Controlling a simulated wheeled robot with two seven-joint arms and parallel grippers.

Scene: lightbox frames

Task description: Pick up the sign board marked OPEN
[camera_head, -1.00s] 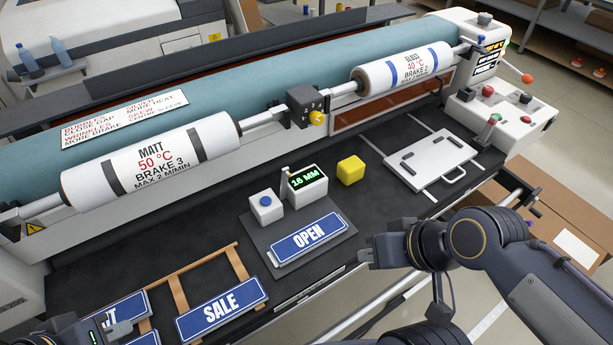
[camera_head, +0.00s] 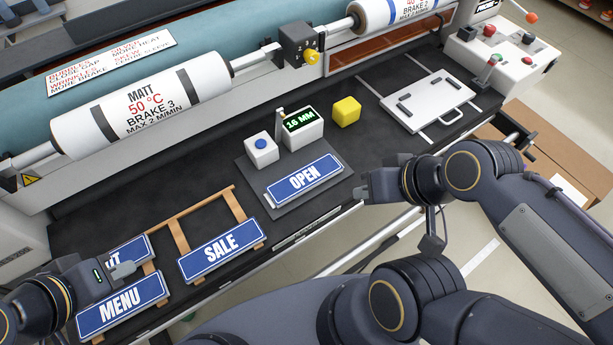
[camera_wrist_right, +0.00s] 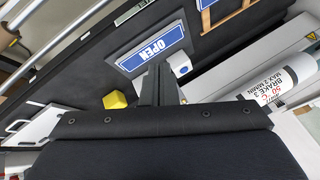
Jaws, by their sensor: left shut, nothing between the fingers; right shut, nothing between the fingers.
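The blue OPEN sign board (camera_head: 304,180) with white letters lies on a dark grey plate (camera_head: 250,180) on the black table, in front of the thickness gauge. It also shows in the right wrist view (camera_wrist_right: 150,50), beyond my fingertips. My right gripper (camera_head: 364,193) is shut and empty, just right of the sign and apart from it. Its shut fingers show in the right wrist view (camera_wrist_right: 158,80). My left gripper (camera_head: 128,269) is shut and empty at the lower left, over the blue MENU board (camera_head: 122,304) and a partly hidden board (camera_head: 130,249).
A blue SALE board (camera_head: 222,250) lies on a wooden rack (camera_head: 178,234) left of the OPEN sign. A white gauge (camera_head: 302,127) with a green display, a blue-button box (camera_head: 262,149) and a yellow cube (camera_head: 346,111) stand behind it. A white plate (camera_head: 428,100) lies at right.

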